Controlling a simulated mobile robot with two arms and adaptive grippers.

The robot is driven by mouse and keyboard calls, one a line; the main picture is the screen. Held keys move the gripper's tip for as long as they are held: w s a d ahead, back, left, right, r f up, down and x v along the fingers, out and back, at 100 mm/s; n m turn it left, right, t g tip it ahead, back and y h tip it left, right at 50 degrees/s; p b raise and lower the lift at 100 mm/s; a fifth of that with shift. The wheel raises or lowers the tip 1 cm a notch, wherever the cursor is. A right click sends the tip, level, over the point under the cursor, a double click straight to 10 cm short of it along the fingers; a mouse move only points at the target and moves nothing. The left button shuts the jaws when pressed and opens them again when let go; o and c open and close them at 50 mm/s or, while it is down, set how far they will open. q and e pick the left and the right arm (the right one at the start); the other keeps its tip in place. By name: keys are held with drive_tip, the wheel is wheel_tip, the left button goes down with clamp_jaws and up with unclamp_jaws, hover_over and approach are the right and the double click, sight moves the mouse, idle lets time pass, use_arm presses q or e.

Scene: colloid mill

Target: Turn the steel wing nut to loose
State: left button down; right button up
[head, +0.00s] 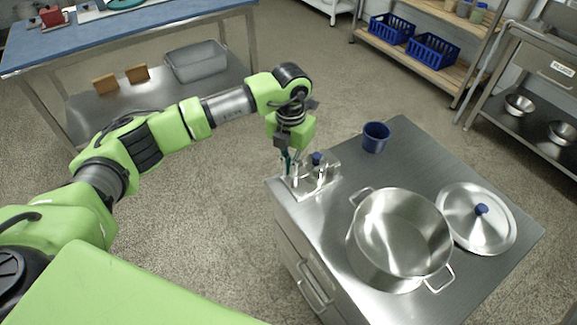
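A small clear-and-steel fixture (325,178) with a dark blue knob (317,158) stands at the near-left corner of the steel cabinet top (345,210). My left gripper (287,165) points down at the left side of this fixture. Its dark fingers are small and overlap the fixture, so I cannot tell whether they are open or shut, or whether they touch it. The steel wing nut cannot be made out; it is too small or hidden behind the gripper. My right gripper is not in view.
On the cabinet stand a blue cup (376,137), a large open steel pot (378,275) and a lid (480,226) with a blue knob. A blue-topped table (150,22) is at the back left. Shelves with blue baskets (432,52) are at the back right. Open floor lies between.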

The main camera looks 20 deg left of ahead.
use_arm(q)
drive_tip(key=n, duration=0.4)
drive_tip(key=d+n, duration=0.1)
drive_tip(key=n, duration=0.3)
drive_tip(key=w+d+n, duration=0.1)
drive_tip(key=n, duration=0.3)
drive_tip(key=shift+r, duration=0.1)
idle(0.6)
drive_tip(key=c, duration=2.3)
unclamp_jaws()
drive_tip(key=shift+c, duration=0.2)
wheel_tip(320, 180, up, 12)
